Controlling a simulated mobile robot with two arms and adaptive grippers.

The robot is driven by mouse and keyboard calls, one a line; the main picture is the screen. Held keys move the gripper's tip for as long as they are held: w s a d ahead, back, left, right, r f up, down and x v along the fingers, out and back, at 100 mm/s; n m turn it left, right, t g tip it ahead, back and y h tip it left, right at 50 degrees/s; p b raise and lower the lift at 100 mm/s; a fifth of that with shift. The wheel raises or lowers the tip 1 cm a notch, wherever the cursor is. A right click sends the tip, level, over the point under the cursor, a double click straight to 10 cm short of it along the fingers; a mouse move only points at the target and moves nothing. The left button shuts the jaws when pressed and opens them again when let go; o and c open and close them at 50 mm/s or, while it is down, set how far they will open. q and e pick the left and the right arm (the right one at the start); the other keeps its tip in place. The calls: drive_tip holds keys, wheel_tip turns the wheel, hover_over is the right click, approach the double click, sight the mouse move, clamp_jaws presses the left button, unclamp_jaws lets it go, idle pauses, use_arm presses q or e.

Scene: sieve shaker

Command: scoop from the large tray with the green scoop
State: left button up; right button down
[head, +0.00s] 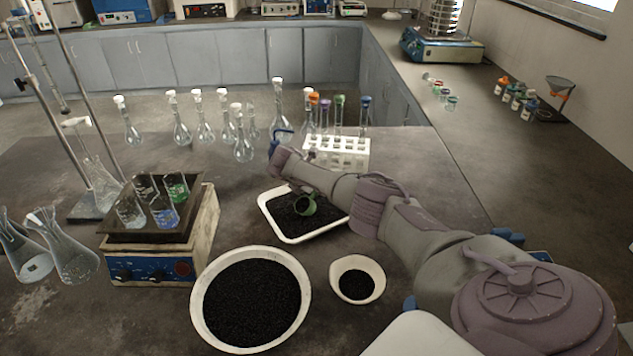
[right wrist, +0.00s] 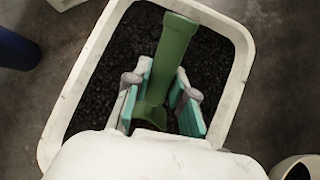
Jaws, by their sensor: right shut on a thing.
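The large tray (head: 268,213) is a white rectangular tray of black granules on the table, partly behind my right arm in the head view. In the right wrist view the tray (right wrist: 236,26) lies below the gripper. The green scoop (head: 306,205) is over the tray. In the right wrist view its green handle (right wrist: 174,45) runs between the teal pads of my right gripper (right wrist: 162,82), which is shut on it. I cannot tell whether the scoop touches the granules. My right fingers are hidden in the head view. My left gripper is not in view.
A large round bowl (head: 197,312) and a small bowl (head: 336,268), both with black granules, stand in front of the tray. A white rack (head: 345,155) and several flasks stand behind it. A hotplate box (head: 165,262) with beakers is left.

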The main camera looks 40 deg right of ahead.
drive_tip(key=shift+d+f+y+b, duration=0.4)
drive_tip(key=shift+f+y, duration=0.35)
drive_tip(key=shift+y, duration=0.25)
drive_tip(key=shift+d+f+y+b, duration=0.4)
drive_tip(key=shift+f+y+b, duration=0.3)
drive_tip(key=shift+y+b, duration=0.25)
drive_tip(key=shift+r, duration=0.15)
drive_tip(key=shift+s+d+r+h+p, duration=0.1)
drive_tip(key=shift+d+r+h+p, duration=0.1)
drive_tip(key=shift+r+h+p, duration=0.3)
drive_tip(key=shift+d+r+h+p, duration=0.15)
drive_tip(key=shift+r+p, duration=0.4)
drive_tip(key=shift+p, duration=0.2)
drive_tip(key=shift+s+d+f+y+b, duration=0.1)
drive_tip(key=shift+d+f+y+b, duration=0.2)
drive_tip(key=shift+y+b, duration=0.3)
drive_tip(key=shift+d+f+y+b, duration=0.1)
drive_tip(key=shift+d+y+b, duration=0.15)
drive_tip(key=shift+y+b, duration=0.65)
drive_tip(key=y+b, duration=0.1)
drive_tip(key=b, duration=0.2)
drive_tip(key=shift+d+m+t+b, duration=0.25)
drive_tip(key=shift+m+t+b, duration=0.05)
drive_tip(key=shift+t+b, duration=0.1)
drive_tip(key=shift+r, duration=0.2)
